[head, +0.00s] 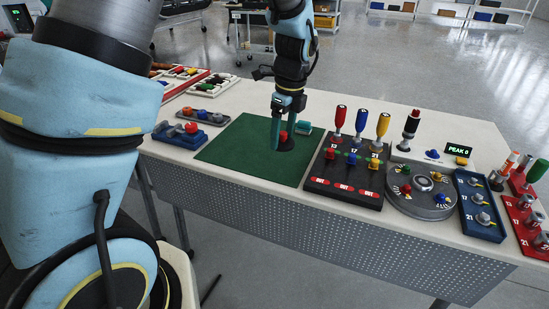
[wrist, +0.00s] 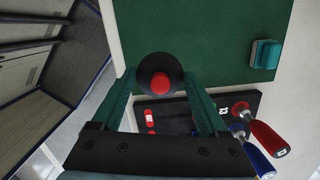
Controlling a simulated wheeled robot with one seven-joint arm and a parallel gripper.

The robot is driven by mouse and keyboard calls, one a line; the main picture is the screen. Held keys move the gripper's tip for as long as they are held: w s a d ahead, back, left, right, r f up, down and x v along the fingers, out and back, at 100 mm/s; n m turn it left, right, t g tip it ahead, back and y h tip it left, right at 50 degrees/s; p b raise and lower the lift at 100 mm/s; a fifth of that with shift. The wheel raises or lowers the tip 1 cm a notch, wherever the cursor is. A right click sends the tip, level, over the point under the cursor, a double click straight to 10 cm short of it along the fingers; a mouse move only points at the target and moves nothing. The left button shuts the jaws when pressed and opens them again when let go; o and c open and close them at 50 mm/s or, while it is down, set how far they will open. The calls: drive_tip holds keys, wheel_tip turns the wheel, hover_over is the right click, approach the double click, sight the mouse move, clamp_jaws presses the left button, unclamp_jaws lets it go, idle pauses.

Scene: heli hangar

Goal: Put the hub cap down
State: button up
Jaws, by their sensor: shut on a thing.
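The hub cap (head: 286,146) is a black disc with a red knob in its middle. In the head view the cap shows over the right part of the green mat (head: 232,150), near the dark tool board. In the wrist view the hub cap (wrist: 160,64) sits between the fingertips of my gripper (wrist: 160,80), overlapping the mat's edge. I cannot tell whether the cap touches the mat.
A teal block (head: 304,127) lies near the mat's far right corner. The dark board (head: 343,188) with several upright screwdrivers stands right of the mat. A round grey fixture (head: 420,203) and blue tray (head: 481,222) lie farther right. The mat's left part is clear.

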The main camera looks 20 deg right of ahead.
sight(281, 166)
drive_tip(key=shift+f+p, duration=0.4)
drive_tip(key=shift+f, duration=3.1)
drive_tip(key=shift+f, duration=0.15)
drive_tip(key=o, duration=1.2)
drive_tip(key=shift+o, duration=0.2)
